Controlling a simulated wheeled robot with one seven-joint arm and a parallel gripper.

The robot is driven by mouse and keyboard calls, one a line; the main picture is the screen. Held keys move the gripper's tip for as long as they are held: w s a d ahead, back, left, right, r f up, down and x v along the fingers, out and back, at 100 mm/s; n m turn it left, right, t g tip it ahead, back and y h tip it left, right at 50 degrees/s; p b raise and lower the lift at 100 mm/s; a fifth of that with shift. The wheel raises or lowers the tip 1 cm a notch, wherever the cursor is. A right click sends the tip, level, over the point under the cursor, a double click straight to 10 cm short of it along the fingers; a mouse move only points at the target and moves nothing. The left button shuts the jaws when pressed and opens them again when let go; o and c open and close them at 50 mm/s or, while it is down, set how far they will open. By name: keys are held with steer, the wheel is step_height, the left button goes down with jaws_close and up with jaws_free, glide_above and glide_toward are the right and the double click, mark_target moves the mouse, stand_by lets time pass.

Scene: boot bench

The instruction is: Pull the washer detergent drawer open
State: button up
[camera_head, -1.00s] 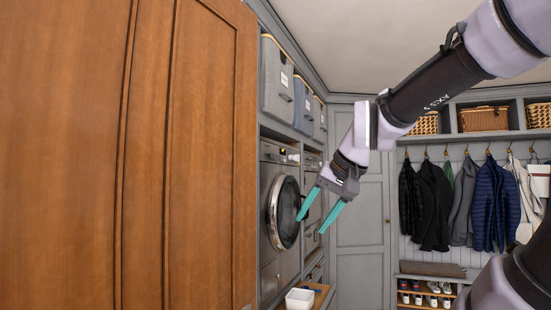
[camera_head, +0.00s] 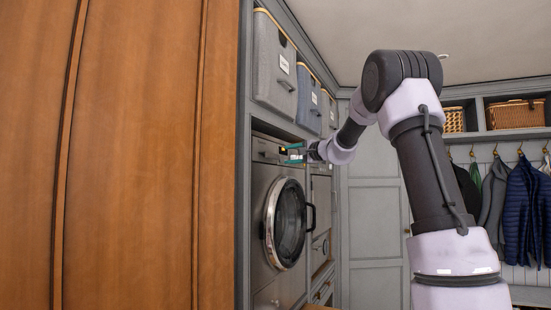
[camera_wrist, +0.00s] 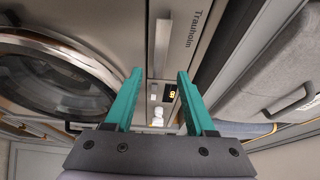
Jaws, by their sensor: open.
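The washer (camera_head: 275,215) is a grey front-loader with a round dark door, built into the cabinet wall. Its detergent drawer (camera_head: 264,150) is at the left of the control panel and looks shut. In the wrist view, which is turned sideways, a long pale bar handle (camera_wrist: 162,47) shows on the drawer front, near the "Trauholm" lettering. My gripper (camera_head: 290,154) is in front of the control panel, its teal fingers pointing at it. In the wrist view, my gripper (camera_wrist: 160,75) is open and empty, with the handle beyond its fingertips. I see no contact.
The washer door (camera_head: 285,223) is just below my gripper. Grey fabric bins (camera_head: 274,68) sit on the shelf above. A large wooden panel (camera_head: 130,150) fills the left of the head view. Coats (camera_head: 520,205) hang at the right.

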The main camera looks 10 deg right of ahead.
mark_target(273, 157)
steer(key=x, duration=0.8)
steer(key=shift+w+a, duration=0.2)
steer(key=shift+a, duration=0.1)
steer(key=c, duration=0.9)
steer(key=shift+f, duration=0.1)
jaws_close()
